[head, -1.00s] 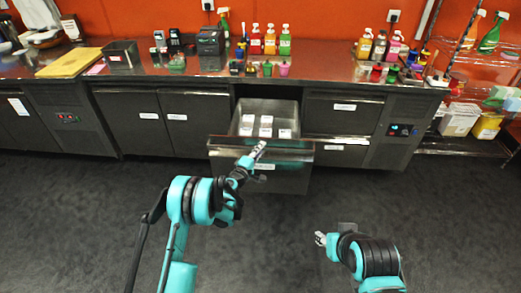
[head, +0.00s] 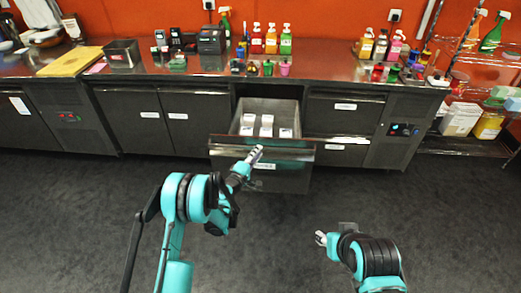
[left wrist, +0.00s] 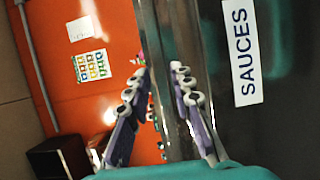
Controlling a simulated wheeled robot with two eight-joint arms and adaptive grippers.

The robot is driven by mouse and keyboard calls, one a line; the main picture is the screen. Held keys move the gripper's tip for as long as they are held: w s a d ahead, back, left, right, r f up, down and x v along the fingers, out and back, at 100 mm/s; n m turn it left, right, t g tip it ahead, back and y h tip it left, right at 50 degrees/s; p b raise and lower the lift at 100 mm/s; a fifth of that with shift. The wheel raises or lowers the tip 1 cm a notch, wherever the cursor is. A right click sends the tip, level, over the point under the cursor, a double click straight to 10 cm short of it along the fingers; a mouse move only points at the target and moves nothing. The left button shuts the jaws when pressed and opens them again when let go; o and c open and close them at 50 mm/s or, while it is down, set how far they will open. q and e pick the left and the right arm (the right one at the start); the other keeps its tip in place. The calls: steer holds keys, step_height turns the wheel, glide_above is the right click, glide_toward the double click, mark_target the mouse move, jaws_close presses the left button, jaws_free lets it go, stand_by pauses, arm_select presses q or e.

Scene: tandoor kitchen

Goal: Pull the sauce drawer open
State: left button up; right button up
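The sauce drawer (head: 225,152) stands pulled well out of the counter in the head view, with several white containers (head: 266,125) inside. Its label, reading SAUCES (left wrist: 242,52), shows in the left wrist view beside the shiny top edge of its front. My left gripper (head: 254,154) is at the top of the drawer front. In the left wrist view its two fingers (left wrist: 163,68) are apart, near that edge, and I see nothing clamped between them. Contact with the edge cannot be made out. My right gripper (head: 321,239) hangs low over the floor, away from the drawer, too small to read.
Closed doors and drawers flank the open drawer. A shelf rack (head: 465,147) stands at the right. The floor in front is clear.

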arm_select(q)
steer(key=v, duration=0.3)
steer(key=shift+s+a, duration=0.15)
steer(key=shift+s, duration=0.25)
steer(key=s+r+m+g, duration=0.5)
steer(key=s+r+m, duration=0.3)
steer(key=s+r, duration=0.6)
steer(key=s+a+m+g+y, duration=0.2)
steer(key=s+a+y, duration=0.2)
steer(key=s, duration=0.9)
steer(key=s+a+m+g+y, duration=0.2)
steer(key=s+a+y, duration=0.1)
steer(key=s+a, duration=0.6)
steer(key=s, duration=0.4)
steer(key=shift+s+a+f+m+y, duration=0.2)
steer(key=shift+s+f+m+y, duration=0.05)
steer(key=shift+s+m+y, duration=0.15)
